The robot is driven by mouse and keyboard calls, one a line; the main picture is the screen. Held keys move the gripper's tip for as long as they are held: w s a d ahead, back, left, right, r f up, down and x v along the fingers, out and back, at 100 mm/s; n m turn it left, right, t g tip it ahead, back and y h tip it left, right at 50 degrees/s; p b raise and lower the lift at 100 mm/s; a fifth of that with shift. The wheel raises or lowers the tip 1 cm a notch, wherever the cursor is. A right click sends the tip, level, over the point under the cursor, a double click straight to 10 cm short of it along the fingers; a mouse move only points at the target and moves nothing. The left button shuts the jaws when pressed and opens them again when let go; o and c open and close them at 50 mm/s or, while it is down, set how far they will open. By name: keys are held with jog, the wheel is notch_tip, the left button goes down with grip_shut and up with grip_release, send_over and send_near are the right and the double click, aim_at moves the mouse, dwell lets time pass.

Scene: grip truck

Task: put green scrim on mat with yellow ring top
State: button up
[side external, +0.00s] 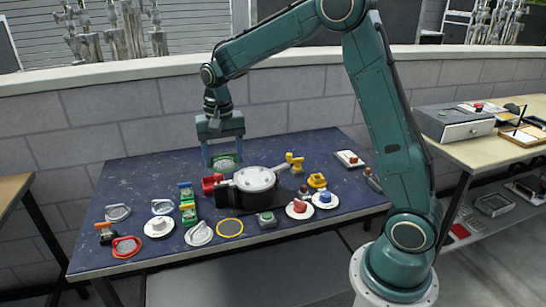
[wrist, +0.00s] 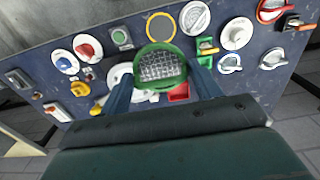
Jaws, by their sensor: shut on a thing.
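My gripper (side external: 224,158) is shut on the green scrim (side external: 224,164), a green ring with a pale mesh inside, and holds it above the back-middle of the blue table. In the wrist view the scrim (wrist: 161,67) sits between the two fingers (wrist: 160,82). The mat with the yellow ring top (side external: 230,228) is a flat dark grey disc with a yellow rim near the table's front edge. Its top is bare.
A black round pot-like thing (side external: 255,181) stands between my gripper and the mat. A red bin (side external: 211,184) is beside it. A white-grey disc (side external: 199,234) is left of the mat and a grey box with a green button (side external: 266,220) is right. Several other parts crowd the table.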

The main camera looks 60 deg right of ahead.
jog(key=shift+s+a+f, duration=0.1)
jog(key=shift+a+f, duration=0.1)
jog(key=shift+a, duration=0.25)
send_over(230, 228)
notch_tip(230, 228, down, 16)
jog(key=shift+r, duration=0.1)
jog(key=shift+f, duration=2.1)
jog(key=shift+f, duration=0.15)
jog(key=o, duration=0.7)
